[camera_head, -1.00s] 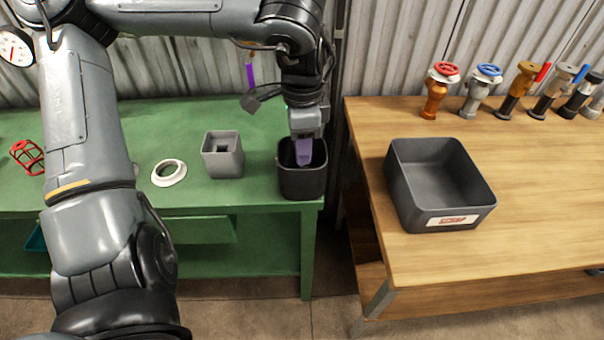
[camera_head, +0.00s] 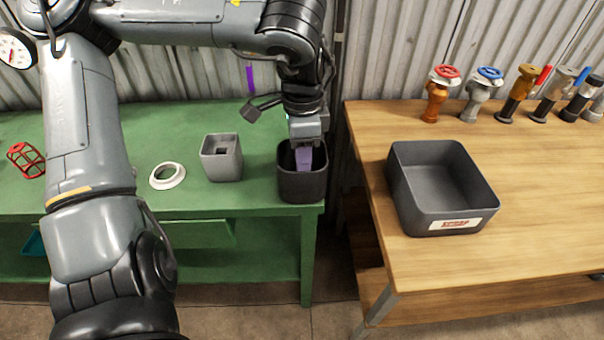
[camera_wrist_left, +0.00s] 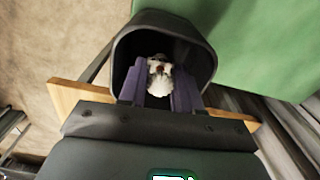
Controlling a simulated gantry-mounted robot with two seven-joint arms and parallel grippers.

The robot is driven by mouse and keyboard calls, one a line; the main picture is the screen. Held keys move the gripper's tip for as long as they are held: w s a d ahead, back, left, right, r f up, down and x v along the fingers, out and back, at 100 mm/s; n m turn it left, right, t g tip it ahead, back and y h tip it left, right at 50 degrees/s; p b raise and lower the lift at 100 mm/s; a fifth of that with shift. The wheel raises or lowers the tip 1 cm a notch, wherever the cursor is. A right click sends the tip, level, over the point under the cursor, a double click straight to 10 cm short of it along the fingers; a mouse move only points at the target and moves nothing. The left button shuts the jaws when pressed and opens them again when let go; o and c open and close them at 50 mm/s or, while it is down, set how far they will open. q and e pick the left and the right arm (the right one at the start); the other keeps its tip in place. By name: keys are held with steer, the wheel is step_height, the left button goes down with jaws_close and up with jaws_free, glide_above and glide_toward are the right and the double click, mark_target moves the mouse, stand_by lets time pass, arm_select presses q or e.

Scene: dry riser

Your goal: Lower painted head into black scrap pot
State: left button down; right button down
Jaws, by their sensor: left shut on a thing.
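The black scrap pot (camera_head: 302,188) stands upright on the green bench near its right end. My left gripper (camera_head: 305,165) points down into the pot's mouth, its purple fingers partly below the rim. In the left wrist view the fingers (camera_wrist_left: 160,97) are shut on the painted head (camera_wrist_left: 160,78), a small, whitish, uneven piece with a darker tip. The dark pot wall (camera_wrist_left: 190,27) surrounds the head in that view. The head is hidden in the head view, and its height above the pot floor cannot be told. My right gripper is not in view.
A grey square pot (camera_head: 222,165), a white ring (camera_head: 167,176) and a red cage (camera_head: 27,160) are on the green bench (camera_head: 195,120). Across a gap, the wooden table (camera_head: 540,215) carries a black bin (camera_head: 440,190) and several valves. Corrugated wall stands behind.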

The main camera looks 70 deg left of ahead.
arm_select(q)
steer(key=shift+f+b, duration=1.8)
steer(key=shift+f, duration=0.65)
stand_by(0.8)
steer(key=c, duration=0.7)
jaws_free()
steer(key=shift+r, duration=0.1)
